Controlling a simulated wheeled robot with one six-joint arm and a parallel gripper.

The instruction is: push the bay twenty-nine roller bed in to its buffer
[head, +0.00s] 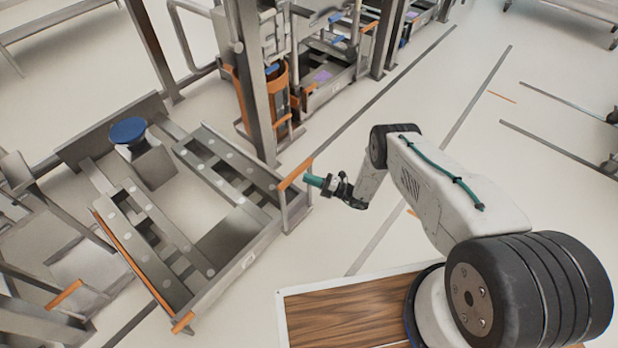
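A grey metal roller bed (212,262) with two rows of small rollers stands low on the left. Its front crosspiece faces the lower right and carries a small pale label; I cannot read a bay number. Orange strips mark its side and its front corners. My gripper (318,182) is beside the bed's right front corner, close to the orange strip there. A teal piece shows at its tip. The fingers are too small to tell apart, and I cannot tell whether it touches the bed.
A blue round-topped post (128,130) stands behind the bed. A grey upright (250,80) and an orange bin (262,95) stand behind its right corner. More bays line the back. The floor to the right is mostly clear, with dark stripes. A wood-topped surface (350,310) is at the bottom.

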